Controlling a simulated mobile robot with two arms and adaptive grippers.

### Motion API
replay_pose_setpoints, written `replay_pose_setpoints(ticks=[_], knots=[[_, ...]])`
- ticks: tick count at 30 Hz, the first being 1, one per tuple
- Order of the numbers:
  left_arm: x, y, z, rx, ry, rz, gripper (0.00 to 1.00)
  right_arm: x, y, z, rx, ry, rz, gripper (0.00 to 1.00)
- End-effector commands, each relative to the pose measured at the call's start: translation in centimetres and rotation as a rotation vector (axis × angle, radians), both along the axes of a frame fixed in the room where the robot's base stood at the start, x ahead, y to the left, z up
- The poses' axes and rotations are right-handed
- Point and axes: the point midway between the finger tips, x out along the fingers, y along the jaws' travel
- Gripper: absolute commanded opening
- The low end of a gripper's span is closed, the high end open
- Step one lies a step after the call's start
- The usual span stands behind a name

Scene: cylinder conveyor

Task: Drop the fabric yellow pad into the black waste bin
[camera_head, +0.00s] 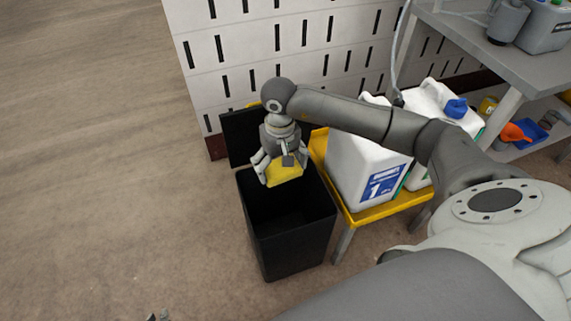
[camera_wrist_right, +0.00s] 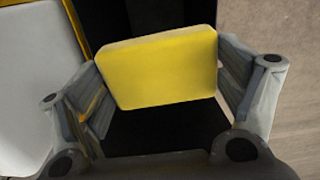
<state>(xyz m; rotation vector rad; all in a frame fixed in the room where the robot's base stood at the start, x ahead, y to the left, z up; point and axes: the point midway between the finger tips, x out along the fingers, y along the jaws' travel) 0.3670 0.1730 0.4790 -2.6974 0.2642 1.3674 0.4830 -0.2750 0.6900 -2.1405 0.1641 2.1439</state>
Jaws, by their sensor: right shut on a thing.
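The yellow pad (camera_head: 284,173) is held between the fingers of my right gripper (camera_head: 279,170), over the open top of the black waste bin (camera_head: 292,240). In the right wrist view the pad (camera_wrist_right: 158,68) is gripped by its two sides between the fingers of my right gripper (camera_wrist_right: 165,85). The dark inside of the bin (camera_wrist_right: 165,135) shows below and around the pad. The bin's lid stands up at the back. My left gripper cannot be made out; only small dark tips show at the bottom edge of the head view.
A yellow stand (camera_head: 378,212) with white jugs (camera_head: 362,155) is close to the bin's right side. A white slotted wall (camera_head: 240,60) is behind. A grey bench (camera_head: 520,50) with containers is at the upper right. The floor to the left is clear.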

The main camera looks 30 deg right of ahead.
Motion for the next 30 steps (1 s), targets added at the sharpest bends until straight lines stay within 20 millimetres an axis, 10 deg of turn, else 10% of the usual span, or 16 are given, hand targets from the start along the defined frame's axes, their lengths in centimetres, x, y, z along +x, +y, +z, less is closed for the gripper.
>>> replay_pose_setpoints(ticks=[13, 30], knots=[[2.8, -0.7, 6.2, -0.044, -0.225, 0.0, 0.19, 3.7, -3.7, -9.4, 0.001, -0.001, -0.065, 0.66], [3.5, -1.2, 11.0, -0.081, -0.387, -0.007, 0.19, 4.5, -4.9, -11.8, 0.001, 0.0, -0.083, 0.66]])
